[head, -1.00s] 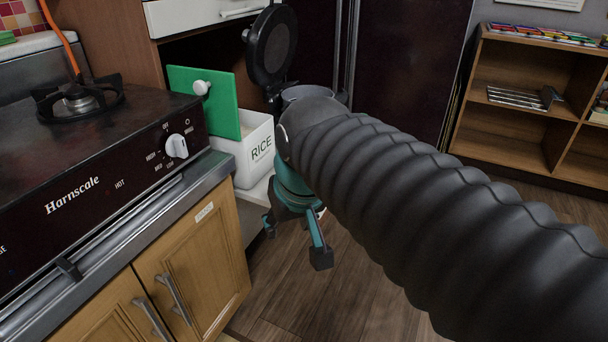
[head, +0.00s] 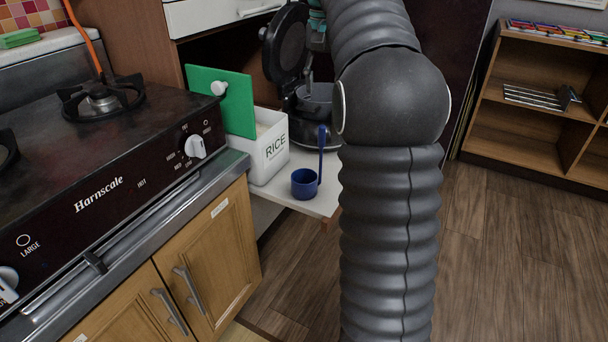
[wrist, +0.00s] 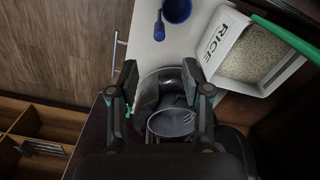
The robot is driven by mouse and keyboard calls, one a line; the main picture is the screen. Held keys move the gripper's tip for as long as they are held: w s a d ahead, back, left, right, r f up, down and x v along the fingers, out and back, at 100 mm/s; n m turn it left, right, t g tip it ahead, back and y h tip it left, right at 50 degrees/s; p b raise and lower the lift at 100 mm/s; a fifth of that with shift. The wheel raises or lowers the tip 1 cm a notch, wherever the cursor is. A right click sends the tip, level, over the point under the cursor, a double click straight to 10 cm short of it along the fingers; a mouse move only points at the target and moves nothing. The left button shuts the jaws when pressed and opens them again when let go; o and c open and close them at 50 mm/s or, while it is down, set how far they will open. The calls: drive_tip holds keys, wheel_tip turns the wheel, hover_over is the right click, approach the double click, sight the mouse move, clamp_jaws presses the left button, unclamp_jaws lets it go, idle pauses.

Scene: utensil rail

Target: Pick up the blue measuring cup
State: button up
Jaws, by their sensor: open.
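The blue measuring cup (head: 305,184) stands upright on the white shelf, its long handle rising at its right side. It also shows in the wrist view (wrist: 178,10) at the top edge, partly cut off, beyond my fingertips. My gripper (wrist: 158,78) is open and empty, with its two fingers apart over the open rice cooker (wrist: 172,122). The gripper is apart from the cup, farther back on the shelf.
The white RICE box (head: 268,155) stands left of the cup, with a green lid (head: 225,100) propped upright in it. The cooker's black lid (head: 286,42) stands open behind. The stove (head: 100,150) is at the left. Bare shelf (head: 325,195) surrounds the cup's right side.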

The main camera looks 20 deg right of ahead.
drive_tip(key=shift+w+d+f, duration=0.15)
drive_tip(key=shift+d+f, duration=0.05)
drive_tip(key=shift+f, duration=0.3)
drive_tip(key=b, duration=0.1)
hover_over(321, 146)
drive_tip(key=w, duration=0.1)
drive_tip(key=f, duration=0.7)
drive_tip(key=shift+w+d+f, duration=0.1)
drive_tip(key=shift+d+f, duration=0.05)
drive_tip(key=shift+d, duration=0.25)
drive_tip(key=shift+s+a+f+b, duration=0.15)
drive_tip(key=shift+f+b, duration=0.1)
drive_tip(key=shift+f, duration=1.15)
drive_tip(key=shift+s+a+f+b, duration=0.1)
drive_tip(key=shift+f+b, duration=0.15)
drive_tip(key=shift+f, duration=1.1)
clamp_jaws()
